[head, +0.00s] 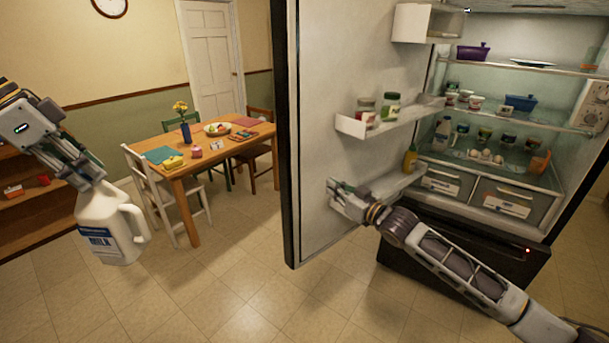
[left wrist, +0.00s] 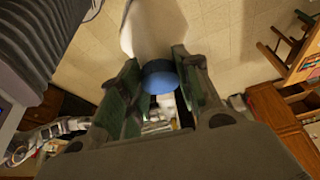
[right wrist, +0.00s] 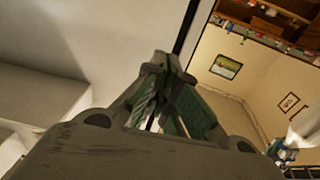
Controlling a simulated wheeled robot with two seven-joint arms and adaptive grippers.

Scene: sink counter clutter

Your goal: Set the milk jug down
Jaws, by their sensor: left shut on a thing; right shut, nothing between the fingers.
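The milk jug (head: 108,232) is white with a blue label and a side handle. It hangs upright in the air over the tiled floor at the left of the head view. My left gripper (head: 92,190) is shut on its top. In the left wrist view the blue cap (left wrist: 160,77) sits between the fingers (left wrist: 155,95), with part of the white jug beyond. My right gripper (head: 340,192) is shut and empty, in front of the inner side of the open fridge door (head: 330,95). Its closed fingertips show in the right wrist view (right wrist: 160,65).
The open fridge (head: 520,120) has shelves with jars, eggs, a bottle and dishes. Door shelves (head: 390,120) hold several jars. A wooden dining table (head: 180,172) with chairs stands behind the jug. A wooden shelf unit (head: 30,215) is at far left. The floor between is clear.

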